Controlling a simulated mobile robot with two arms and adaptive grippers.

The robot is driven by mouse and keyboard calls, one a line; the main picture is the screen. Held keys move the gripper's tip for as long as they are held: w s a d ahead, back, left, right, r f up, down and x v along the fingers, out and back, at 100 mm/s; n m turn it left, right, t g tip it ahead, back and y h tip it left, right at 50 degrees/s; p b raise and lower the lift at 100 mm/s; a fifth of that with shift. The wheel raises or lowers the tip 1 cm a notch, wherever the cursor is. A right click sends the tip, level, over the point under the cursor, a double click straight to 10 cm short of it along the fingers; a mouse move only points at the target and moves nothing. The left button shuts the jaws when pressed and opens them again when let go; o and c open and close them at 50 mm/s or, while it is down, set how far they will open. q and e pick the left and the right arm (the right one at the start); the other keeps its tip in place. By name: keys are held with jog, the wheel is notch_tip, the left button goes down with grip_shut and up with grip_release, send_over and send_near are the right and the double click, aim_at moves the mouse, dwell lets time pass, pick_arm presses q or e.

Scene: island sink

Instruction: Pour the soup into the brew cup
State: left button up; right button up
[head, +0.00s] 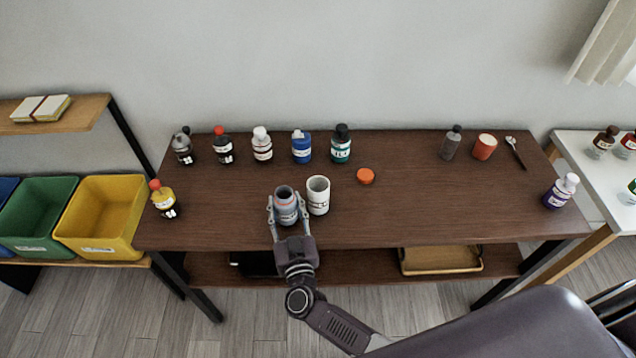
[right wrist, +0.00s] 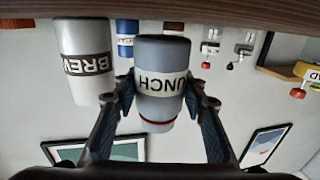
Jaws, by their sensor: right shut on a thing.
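A grey-blue food jar (head: 286,205) with a white label stands upright and uncapped near the table's front. Its label reads "UNCH" in the right wrist view (right wrist: 161,82), which is upside down. My right gripper (head: 287,212) is shut on the jar, one finger on each side. Whether the jar touches the table I cannot tell. The white brew cup (head: 318,196) stands upright just right of the jar, open at the top; its dark "BREW" band shows in the right wrist view (right wrist: 84,64). The soup inside the jar is not clear. My left gripper is out of view.
An orange lid (head: 365,176) lies right of the cup on the brown table (head: 420,205). Several bottles, including a blue one (head: 301,147), line the back. A yellow bottle (head: 163,198) stands at the left. A red-topped cup (head: 485,147) stands at back right. The centre right is clear.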

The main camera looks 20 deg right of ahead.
aim_at(289, 188)
jog(key=r+p, duration=0.1)
jog(key=r, duration=0.1)
jog(key=r+m+p, duration=0.1)
jog(key=r+p, duration=0.1)
jog(key=d+r+m+p, duration=0.1)
jog(key=p, duration=0.1)
jog(key=shift+w+r+g, duration=0.1)
jog(key=shift+r+g, duration=0.2)
jog(key=shift+r, duration=0.1)
jog(key=shift+d+r+m, duration=0.1)
jog(key=shift+d+m, duration=0.1)
jog(key=shift+m, duration=0.2)
jog(key=shift+w+d+r+m+p, duration=0.1)
jog(key=shift+d+r+m+p, duration=0.2)
jog(key=shift+r+m+p, duration=0.25)
jog(key=shift+d+m+g+b, duration=0.15)
jog(key=shift+m+g+b, duration=0.1)
jog(key=shift+g+b, duration=0.05)
jog(key=shift+w+d+r+m+g+y+b, duration=0.1)
jog(key=shift+d+r+m+g+y+b, duration=0.15)
jog(key=shift+m+y+b, duration=0.65)
jog(key=shift+s+d+r+m+g+h+b, duration=0.1)
jog(key=shift+r+m+g+b, duration=0.2)
jog(key=shift+m, duration=1.2)
jog(key=shift+w+d+r+m+g+y+b, duration=0.1)
jog(key=shift+d+r+m+g+y+b, duration=0.15)
jog(key=shift+m+y+b, duration=0.65)
jog(key=shift+f+m+h, duration=0.15)
jog(key=shift+m+h, duration=0.15)
jog(key=shift+m, duration=0.3)
